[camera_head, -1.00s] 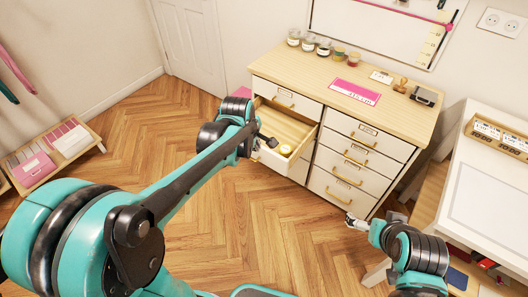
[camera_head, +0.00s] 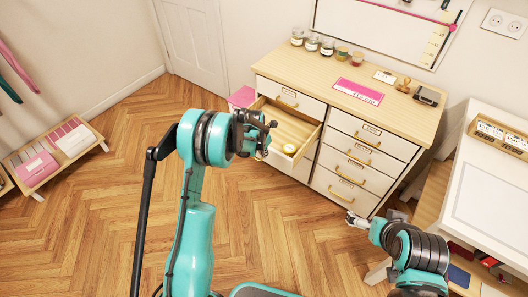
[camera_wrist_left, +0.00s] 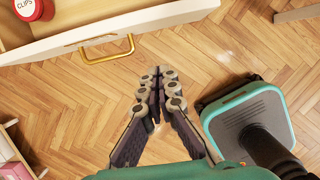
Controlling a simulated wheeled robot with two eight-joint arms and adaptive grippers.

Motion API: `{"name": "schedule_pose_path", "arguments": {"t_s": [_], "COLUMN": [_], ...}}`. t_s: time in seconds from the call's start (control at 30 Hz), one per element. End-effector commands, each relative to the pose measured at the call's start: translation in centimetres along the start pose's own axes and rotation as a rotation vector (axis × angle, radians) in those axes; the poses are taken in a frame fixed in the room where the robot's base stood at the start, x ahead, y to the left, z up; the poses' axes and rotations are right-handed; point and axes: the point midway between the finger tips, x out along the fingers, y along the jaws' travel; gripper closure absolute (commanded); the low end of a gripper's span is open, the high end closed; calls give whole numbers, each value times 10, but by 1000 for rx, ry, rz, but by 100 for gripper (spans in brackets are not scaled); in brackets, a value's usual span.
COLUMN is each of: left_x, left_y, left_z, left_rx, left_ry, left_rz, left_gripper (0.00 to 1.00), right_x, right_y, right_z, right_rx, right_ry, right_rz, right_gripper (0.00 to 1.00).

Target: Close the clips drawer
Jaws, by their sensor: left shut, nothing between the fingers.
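The clips drawer (camera_head: 296,128) stands pulled out from the left column of the white cabinet, below a shut top drawer. A small round container (camera_head: 289,149) sits inside it. In the left wrist view a red lid marked CLIPS (camera_wrist_left: 28,9) shows in the drawer, and its white front (camera_wrist_left: 150,24) carries a gold handle (camera_wrist_left: 106,48). My left gripper (camera_head: 270,133) covers part of the drawer front in the head view. In the left wrist view its fingers (camera_wrist_left: 160,90) are together and empty, apart from the handle. My right gripper (camera_head: 354,218) hangs low near the cabinet's right column; its jaws are too small to judge.
The cabinet top (camera_head: 325,72) holds several jars, a pink card and a stamp. A white table (camera_head: 490,190) stands at the right. A low shelf (camera_head: 60,152) with pink boxes stands at the left. The wooden floor (camera_head: 110,220) before the cabinet is clear.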

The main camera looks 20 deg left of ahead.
Motion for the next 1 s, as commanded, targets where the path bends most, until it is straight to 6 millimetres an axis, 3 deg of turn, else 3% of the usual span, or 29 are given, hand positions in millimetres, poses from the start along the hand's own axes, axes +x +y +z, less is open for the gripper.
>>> {"name": "schedule_pose_path", "arguments": {"t_s": [0.03, 0.27, 0.4, 0.53, 1.0], "left_x": [16, 63, 64, 66, 65], "left_y": [0, 0, -1, 0, 0], "left_z": [-1, -1, 23, 34, 39], "left_rx": [1, 2, 4, 2, 2], "left_ry": [0, 0, 0, 0, 0], "left_rz": [0, 0, 0, 0, 0], "left_gripper": [100, 100, 100, 100, 100], "right_x": [7, 21, 26, 28, 28], "right_y": [0, 0, 0, 0, 0], "right_z": [5, 15, 18, 20, 20], "right_rx": [0, 0, 0, 0, 0], "right_ry": [0, 0, 0, 0, 0], "right_rz": [0, 0, 0, 0, 0], "right_gripper": [0, 0, 0, 0, 0]}}
